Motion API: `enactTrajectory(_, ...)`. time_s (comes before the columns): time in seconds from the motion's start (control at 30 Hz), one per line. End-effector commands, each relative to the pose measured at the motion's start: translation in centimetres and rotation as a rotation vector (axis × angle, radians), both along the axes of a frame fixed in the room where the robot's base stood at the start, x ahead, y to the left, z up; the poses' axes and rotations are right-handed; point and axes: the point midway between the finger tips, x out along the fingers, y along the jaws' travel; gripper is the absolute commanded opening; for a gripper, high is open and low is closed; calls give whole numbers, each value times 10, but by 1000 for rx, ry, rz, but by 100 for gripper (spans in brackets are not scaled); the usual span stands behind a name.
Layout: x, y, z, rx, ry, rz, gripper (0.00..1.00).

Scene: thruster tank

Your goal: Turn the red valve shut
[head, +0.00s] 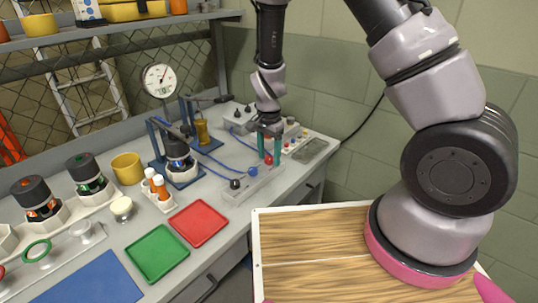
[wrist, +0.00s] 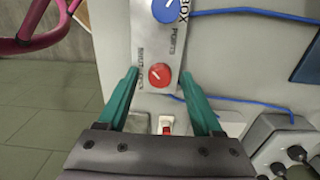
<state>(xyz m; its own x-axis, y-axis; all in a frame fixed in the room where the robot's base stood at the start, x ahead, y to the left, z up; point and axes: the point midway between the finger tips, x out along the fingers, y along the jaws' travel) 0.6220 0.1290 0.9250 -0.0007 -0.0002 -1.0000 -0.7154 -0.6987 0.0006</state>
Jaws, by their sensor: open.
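The red valve (head: 268,160) is a small round red knob on a grey valve panel (head: 247,186) on the workbench. In the wrist view the red valve (wrist: 159,76) has a white pointer mark on its face, tilted from the panel's long direction. My gripper (head: 269,152) points down over that end of the panel. In the wrist view its green fingers (wrist: 160,84) are open, one on each side of the red valve, with gaps to it. A blue valve (wrist: 167,9) sits farther along the same panel and also shows in the head view (head: 253,171).
A black knob (head: 235,184) is at the panel's near end. A blue hose (wrist: 240,105) runs close by, and a red switch (wrist: 167,125) lies between the gripper's base and the red valve. A grey control box (head: 311,148) stands to the right. Red (head: 198,223) and green (head: 157,253) trays lie left.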

Motion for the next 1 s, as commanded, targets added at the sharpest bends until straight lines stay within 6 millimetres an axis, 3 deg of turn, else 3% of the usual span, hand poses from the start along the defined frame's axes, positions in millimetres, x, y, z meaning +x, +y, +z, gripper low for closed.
enactTrajectory(0.17,1,1,20,2,-4,1,67)
enactTrajectory(0.4,0,2,69,3,-4,2,67)
enactTrajectory(0.6,0,1,98,2,-2,2,67)
enactTrajectory(1.0,0,0,107,0,0,0,67)
